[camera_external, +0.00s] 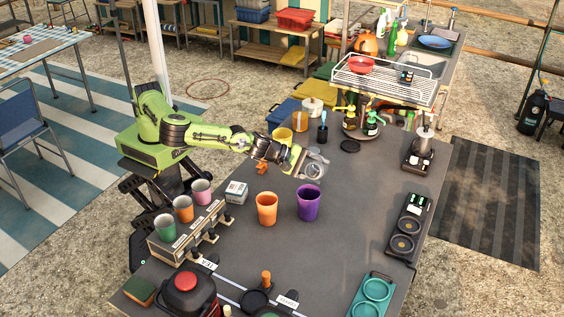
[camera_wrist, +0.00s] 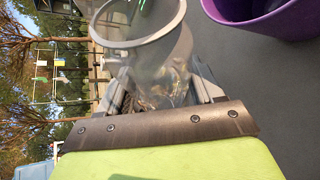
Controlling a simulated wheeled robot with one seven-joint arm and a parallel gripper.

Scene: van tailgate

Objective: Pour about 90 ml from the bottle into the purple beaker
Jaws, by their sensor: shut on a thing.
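My gripper (camera_external: 301,163) is shut on a clear, see-through vessel, taken here as the bottle (camera_external: 315,158). It is held above the table, just behind the purple beaker. The bottle also shows in the wrist view (camera_wrist: 150,55), between the jaws, with its wide round rim away from the palm. It looks tilted; I cannot tell how much liquid is in it, and no stream shows. The purple beaker (camera_external: 308,203) stands upright on the dark table; its rim and side show in the wrist view (camera_wrist: 268,22), apart from the bottle. Its inside bottom is hidden.
An orange beaker (camera_external: 266,208) stands just left of the purple one. A small white box (camera_external: 236,192) and a rack (camera_external: 188,237) with several cups are further left. Bottles on a round tray (camera_external: 352,133) stand behind. The table right of the purple beaker is clear.

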